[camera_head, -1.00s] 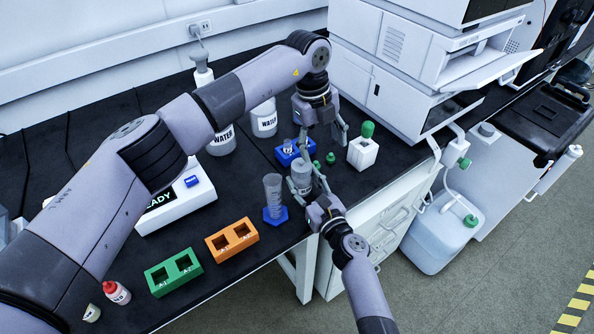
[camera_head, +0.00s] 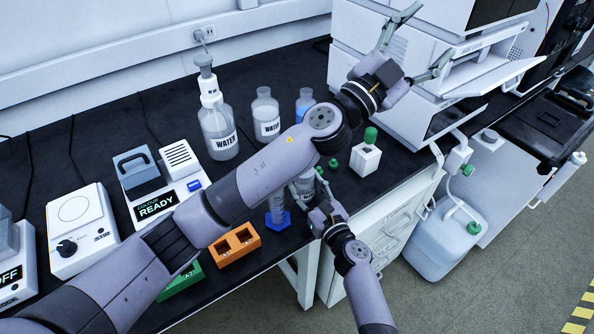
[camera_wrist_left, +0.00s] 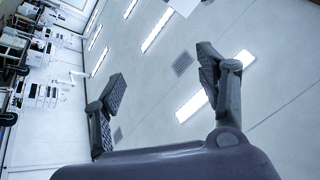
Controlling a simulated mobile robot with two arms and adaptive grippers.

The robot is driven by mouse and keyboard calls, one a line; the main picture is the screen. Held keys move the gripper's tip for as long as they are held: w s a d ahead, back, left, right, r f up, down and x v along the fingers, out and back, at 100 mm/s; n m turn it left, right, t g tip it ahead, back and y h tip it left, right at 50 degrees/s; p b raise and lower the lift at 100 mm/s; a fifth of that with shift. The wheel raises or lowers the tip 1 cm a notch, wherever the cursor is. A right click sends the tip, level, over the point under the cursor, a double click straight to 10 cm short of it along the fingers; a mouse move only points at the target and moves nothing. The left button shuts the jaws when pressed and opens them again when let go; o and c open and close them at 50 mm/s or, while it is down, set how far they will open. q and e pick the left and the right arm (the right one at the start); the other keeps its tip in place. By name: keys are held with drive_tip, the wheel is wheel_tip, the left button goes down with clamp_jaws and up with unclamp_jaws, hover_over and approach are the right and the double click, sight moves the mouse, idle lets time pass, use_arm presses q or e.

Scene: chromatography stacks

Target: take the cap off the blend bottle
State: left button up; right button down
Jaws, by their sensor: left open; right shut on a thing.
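In the head view my right gripper (camera_head: 306,190) is shut on a clear bottle (camera_head: 302,186) at the bench's front edge. My left arm crosses above and hides its top, so I cannot tell whether a cap is on it or whether it is the blend bottle. My left gripper (camera_head: 432,32) is raised in front of the white instrument stack, open and empty. The left wrist view shows its spread fingers (camera_wrist_left: 160,80) with only ceiling between them.
A wash bottle (camera_head: 218,130), a WATER bottle (camera_head: 266,117) and a blue-liquid bottle (camera_head: 305,103) stand behind. A white block with a green top (camera_head: 367,155), blue-based cylinder (camera_head: 278,218) and orange rack (camera_head: 235,245) are near. The instrument stack (camera_head: 390,110) bounds the right.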

use_arm(q)
drive_tip(key=w+a+f+n+t+y, duration=0.1)
drive_tip(key=w+a+n+t+y, duration=0.2)
drive_tip(key=a+n+t+y, duration=0.4)
drive_tip(key=n+g+y, duration=0.7)
drive_tip(key=n+y, duration=0.3)
hover_over(308, 177)
wheel_tip(308, 177, down, 16)
drive_tip(key=s+a+f+g, duration=0.2)
drive_tip(key=s+f+g, duration=0.3)
drive_tip(key=s+f, duration=0.25)
drive_tip(key=x, duration=1.2)
drive_tip(key=shift+w+a+f, duration=0.1)
drive_tip(key=shift+a+f, duration=0.2)
drive_tip(key=shift+c, duration=0.5)
drive_tip(key=c, duration=1.3)
